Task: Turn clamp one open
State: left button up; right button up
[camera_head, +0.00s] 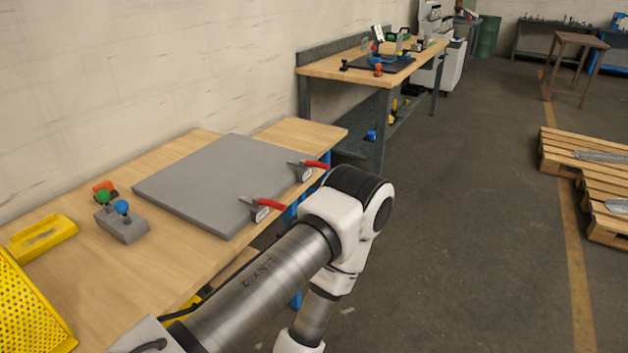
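Two toggle clamps with red handles stand at the right edge of a flat grey plate (215,180) on the wooden workbench. The nearer clamp (262,212) has its red handle lying low and pointing right, past the bench edge. The farther clamp (302,171) has its handle lying the same way. I cannot tell which of them is clamp one, nor whether their jaws press on the plate. One of my arms crosses the lower middle, its elbow just right of the nearer clamp and its forearm bending downward. Neither gripper shows.
Yellow trays (35,310) lie at the left. A second bench (345,68) stands behind. Wooden pallets (590,175) lie right; the floor between is clear.

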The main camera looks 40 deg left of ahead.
aim_at(272, 205)
jog(key=i+l+u, duration=0.1)
jog(key=i+u, duration=0.35)
jog(key=i+l+u, duration=0.2)
jog(key=i+u, duration=0.2)
jog(key=i+l+u, duration=0.7)
jog(key=u, duration=0.2)
jog(key=k+l, duration=0.05)
jog(key=l, duration=0.05)
